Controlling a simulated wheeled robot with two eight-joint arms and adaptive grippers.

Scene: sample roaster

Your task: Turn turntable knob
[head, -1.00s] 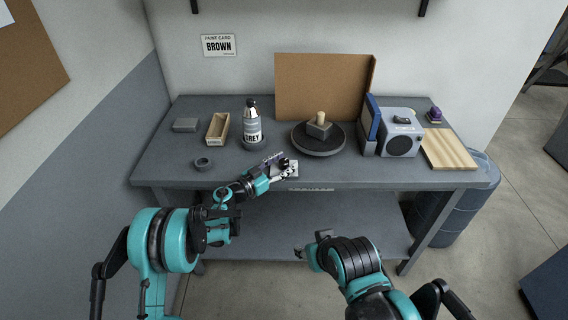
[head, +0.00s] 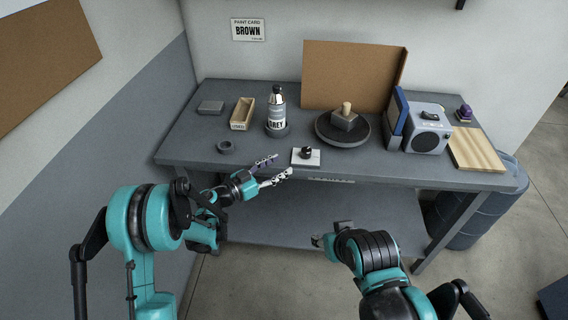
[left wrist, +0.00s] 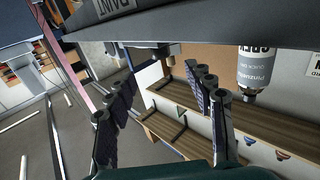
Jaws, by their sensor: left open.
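The black knob (head: 306,153) stands on a small white plate at the front edge of the workbench, in the head view. Behind it to the right is the dark round turntable (head: 325,137), bearing a grey block (head: 344,121) with a tan peg on top. My left gripper (head: 278,167) is open and empty, just left of the knob and apart from it. Its spread fingers (left wrist: 165,85) also show in the left wrist view with nothing between them. My right gripper (head: 330,238) is low in front of the bench, and its jaws are unclear.
A brown panel (head: 350,75) stands behind the turntable. A grey-blue box with a round speaker (head: 427,136) and a wooden board (head: 477,149) are at right.

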